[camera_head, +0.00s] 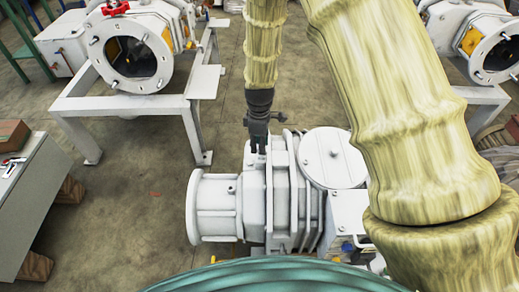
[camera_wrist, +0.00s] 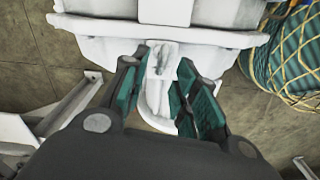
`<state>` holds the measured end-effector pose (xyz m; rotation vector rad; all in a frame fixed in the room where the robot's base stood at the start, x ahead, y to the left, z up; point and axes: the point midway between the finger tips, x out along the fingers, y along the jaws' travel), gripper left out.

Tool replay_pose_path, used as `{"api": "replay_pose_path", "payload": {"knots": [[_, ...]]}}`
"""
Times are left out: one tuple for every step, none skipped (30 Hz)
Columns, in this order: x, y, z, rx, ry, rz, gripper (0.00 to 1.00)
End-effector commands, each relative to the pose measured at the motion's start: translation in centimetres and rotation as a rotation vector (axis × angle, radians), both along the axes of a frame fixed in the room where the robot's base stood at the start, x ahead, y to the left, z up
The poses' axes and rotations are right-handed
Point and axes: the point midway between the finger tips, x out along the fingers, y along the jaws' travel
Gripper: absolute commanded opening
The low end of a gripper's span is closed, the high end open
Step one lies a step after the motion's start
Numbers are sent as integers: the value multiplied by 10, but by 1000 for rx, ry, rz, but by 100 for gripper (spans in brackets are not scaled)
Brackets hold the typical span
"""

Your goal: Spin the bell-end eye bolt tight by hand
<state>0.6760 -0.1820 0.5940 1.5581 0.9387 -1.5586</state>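The white vacuum pump (camera_head: 281,200) stands below my arm in the head view, with its round flanged bell end (camera_head: 212,206) on the left. My gripper (camera_head: 258,150) points down at the top of the pump, just right of the bell end. In the wrist view my gripper (camera_wrist: 158,100) has its teal-padded fingers apart. A pale, rounded part (camera_wrist: 154,100), which looks like the eye bolt, shows between them. I cannot tell whether either pad touches it. The fingers hide part of it, and its thread and seat cannot be made out.
A grey-white frame (camera_head: 150,104) with another round-flanged machine (camera_head: 128,83) stands at the back left. A similar machine (camera_head: 492,57) is at the back right. A grey cabinet (camera_head: 35,205) stands at the left edge. The floor (camera_head: 125,215) between cabinet and pump is mostly clear.

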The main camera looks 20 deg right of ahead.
Motion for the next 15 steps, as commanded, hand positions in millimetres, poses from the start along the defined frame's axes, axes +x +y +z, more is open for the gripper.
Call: {"api": "replay_pose_path", "payload": {"knots": [[0,0,-8,0,1,1,29],[-1,0,-11,0,1,1,29],[-1,0,-15,0,1,0,29],[0,0,-18,0,1,0,29],[0,0,-20,-1,0,-1,29],[0,0,-22,0,0,-1,29],[0,0,-24,0,0,-1,29],[0,0,-25,0,0,-1,29],[0,0,-26,0,0,-1,29],[0,0,-27,0,0,0,29],[0,0,-27,0,0,0,29],[0,0,-28,0,0,0,29],[0,0,-28,0,0,0,29],[0,0,-28,0,0,0,29],[0,0,-28,0,0,0,29]]}}
